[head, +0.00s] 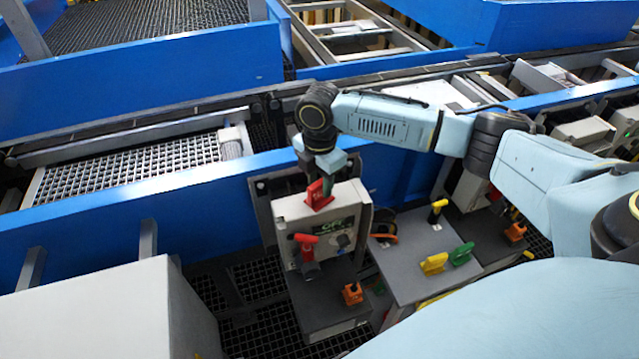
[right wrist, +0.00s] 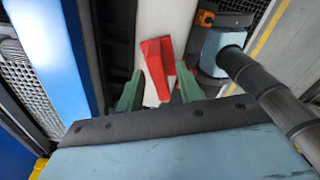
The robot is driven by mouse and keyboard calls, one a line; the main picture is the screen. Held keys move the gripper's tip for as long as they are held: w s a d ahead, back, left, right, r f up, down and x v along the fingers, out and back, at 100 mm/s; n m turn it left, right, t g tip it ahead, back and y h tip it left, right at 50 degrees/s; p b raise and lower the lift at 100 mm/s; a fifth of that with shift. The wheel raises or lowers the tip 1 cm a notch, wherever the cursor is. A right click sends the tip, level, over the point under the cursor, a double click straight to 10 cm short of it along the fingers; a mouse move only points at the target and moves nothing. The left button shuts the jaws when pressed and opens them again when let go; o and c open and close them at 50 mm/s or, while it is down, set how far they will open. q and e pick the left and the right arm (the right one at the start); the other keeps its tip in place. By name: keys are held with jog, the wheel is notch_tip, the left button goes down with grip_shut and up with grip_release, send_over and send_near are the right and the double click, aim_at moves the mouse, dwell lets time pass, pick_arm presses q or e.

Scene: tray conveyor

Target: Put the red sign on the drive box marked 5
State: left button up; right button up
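A red sign (head: 318,195) stands on top of a light grey drive box (head: 290,207) in the head view. I cannot read a number 5 on this box. My right gripper (head: 322,178) points down at the sign from above. In the right wrist view its green fingers (right wrist: 160,92) are spread apart, with the red sign (right wrist: 156,66) between and just beyond them. A gap shows on the sign's left; the right finger is close to it. My left gripper is not in view.
A red-handled switch (head: 306,243) sits on the box's front. A grey table (head: 410,265) to the right carries a yellow sign (head: 434,264), a green sign (head: 461,254) and a yellow-black item (head: 437,211). Blue conveyor rails (head: 160,197) run behind. A white cabinet (head: 100,310) stands front left.

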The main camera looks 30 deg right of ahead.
aim_at(319, 183)
notch_tip(319, 183, up, 11)
jog(key=shift+r+b, duration=0.15)
jog(key=shift+b, duration=0.2)
